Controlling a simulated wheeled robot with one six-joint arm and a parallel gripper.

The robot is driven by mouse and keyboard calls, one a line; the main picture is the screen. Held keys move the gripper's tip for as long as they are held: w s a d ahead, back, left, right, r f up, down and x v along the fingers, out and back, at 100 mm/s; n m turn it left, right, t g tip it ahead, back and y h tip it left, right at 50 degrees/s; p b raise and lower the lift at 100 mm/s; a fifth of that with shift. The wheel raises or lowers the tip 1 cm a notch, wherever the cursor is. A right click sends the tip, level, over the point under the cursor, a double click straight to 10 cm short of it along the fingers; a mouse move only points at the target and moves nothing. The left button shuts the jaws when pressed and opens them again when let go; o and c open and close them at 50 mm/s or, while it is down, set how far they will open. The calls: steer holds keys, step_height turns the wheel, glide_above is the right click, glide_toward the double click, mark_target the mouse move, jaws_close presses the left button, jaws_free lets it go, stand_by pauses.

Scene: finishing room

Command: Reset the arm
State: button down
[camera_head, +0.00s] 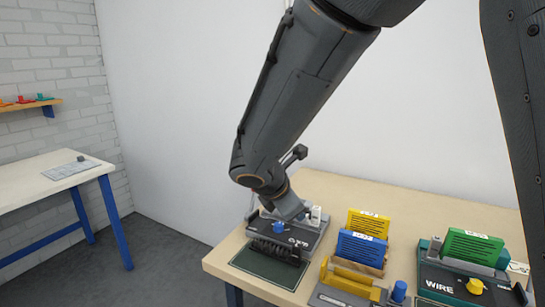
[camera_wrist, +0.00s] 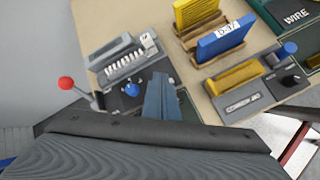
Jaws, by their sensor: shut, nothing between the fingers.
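My arm comes down from the top right in the head view, its wrist end over a grey-and-black device (camera_head: 262,249) at the table's left side. My gripper (camera_wrist: 160,95) shows in the wrist view as blue-grey fingers, shut and empty. They appear in front of the right part of this device, which also shows there with a row of pale teeth (camera_wrist: 125,67) and a blue knob (camera_wrist: 132,90). I cannot tell whether the fingertips touch it. In the head view the fingertips are hard to make out.
A yellow block (camera_head: 368,222) and a blue block (camera_head: 361,247) stand upright in wooden holders. A yellow-and-grey device (camera_head: 345,283) is in front, and a green "WIRE" device (camera_head: 455,282) stands right. A red-knobbed lever (camera_wrist: 66,83) sticks out left. A white side table (camera_head: 40,195) stands far left.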

steer(key=s+d+f+m+g, duration=0.1)
steer(key=s+d+f+m, duration=0.1)
steer(key=s+d+m, duration=0.1)
steer(key=s+d+f+m+g+y, duration=0.1)
steer(key=s+d+m+g, duration=0.1)
steer(key=s+d+m, duration=0.2)
steer(key=s+d+f+m+g, duration=0.1)
steer(key=s+d+f+m, duration=0.1)
steer(key=s+d+m, duration=0.2)
steer(key=shift+d+f+g, duration=0.15)
steer(key=shift+f+g, duration=0.2)
steer(key=shift+g, duration=0.05)
steer(key=s+d+m+y, duration=0.1)
steer(key=s+m, duration=0.1)
steer(key=m, duration=0.1)
steer(key=s+d+f+m+g+y, duration=0.1)
steer(key=s+m, duration=0.2)
steer(key=m, duration=0.1)
steer(key=s+d+f+m+y, duration=0.1)
steer(key=s+m, duration=0.1)
steer(key=m, duration=0.1)
steer(key=shift+s+f+m, duration=0.25)
steer(key=shift+s+m, duration=0.05)
steer(key=shift+m, duration=0.1)
steer(key=shift+s+d+f+m+y, duration=0.15)
steer(key=shift+s+m+y, duration=0.2)
steer(key=shift+m, duration=0.25)
